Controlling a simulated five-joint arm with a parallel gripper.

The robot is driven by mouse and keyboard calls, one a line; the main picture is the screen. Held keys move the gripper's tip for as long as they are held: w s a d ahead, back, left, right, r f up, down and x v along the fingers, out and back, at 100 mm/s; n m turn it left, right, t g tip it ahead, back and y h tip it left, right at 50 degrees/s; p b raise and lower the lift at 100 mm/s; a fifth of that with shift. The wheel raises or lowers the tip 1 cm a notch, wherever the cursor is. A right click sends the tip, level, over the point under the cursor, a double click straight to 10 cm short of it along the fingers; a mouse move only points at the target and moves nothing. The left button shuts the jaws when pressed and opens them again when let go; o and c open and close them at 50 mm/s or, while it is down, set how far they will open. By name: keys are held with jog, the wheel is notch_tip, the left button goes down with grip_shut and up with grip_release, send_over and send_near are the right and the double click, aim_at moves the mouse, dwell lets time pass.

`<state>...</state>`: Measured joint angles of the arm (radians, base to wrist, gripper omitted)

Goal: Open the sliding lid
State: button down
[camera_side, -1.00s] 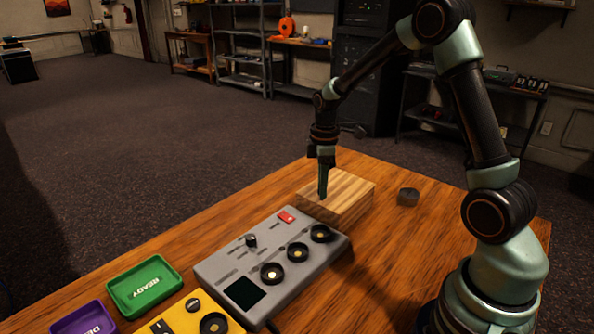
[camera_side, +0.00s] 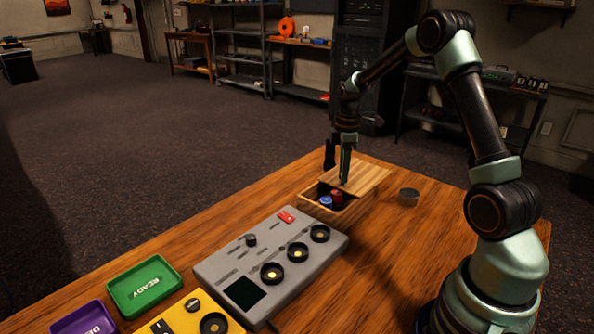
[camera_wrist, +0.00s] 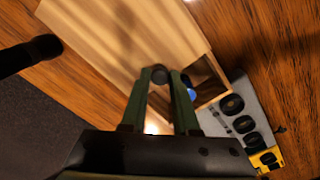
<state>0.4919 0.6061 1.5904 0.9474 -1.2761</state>
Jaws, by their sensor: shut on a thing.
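The wooden box (camera_side: 318,206) stands on the table behind the grey mixer. Its sliding lid (camera_side: 365,177) is partly drawn back to the right and overhangs the far end. Through the gap at the near end show a red piece (camera_side: 337,196) and a blue piece (camera_side: 326,202); the blue one also shows in the wrist view (camera_wrist: 191,94). My gripper (camera_side: 343,182) is at the lid's near part. In the wrist view its green fingers (camera_wrist: 160,77) are closed around a small dark knob (camera_wrist: 158,73) on the lid. The rest of the box's inside is hidden.
The grey mixer (camera_side: 262,250) with dials sits just in front of the box. A green READY tray (camera_side: 145,287), a purple tray (camera_side: 84,318) and a yellow device (camera_side: 172,322) lie at the front left.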

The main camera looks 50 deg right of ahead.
jog(key=shift+d, duration=1.25)
jog(key=c, duration=0.7)
grip_release()
jog(key=shift+o, duration=0.2)
jog(key=shift+r, duration=0.1)
notch_tip(320, 180, up, 12)
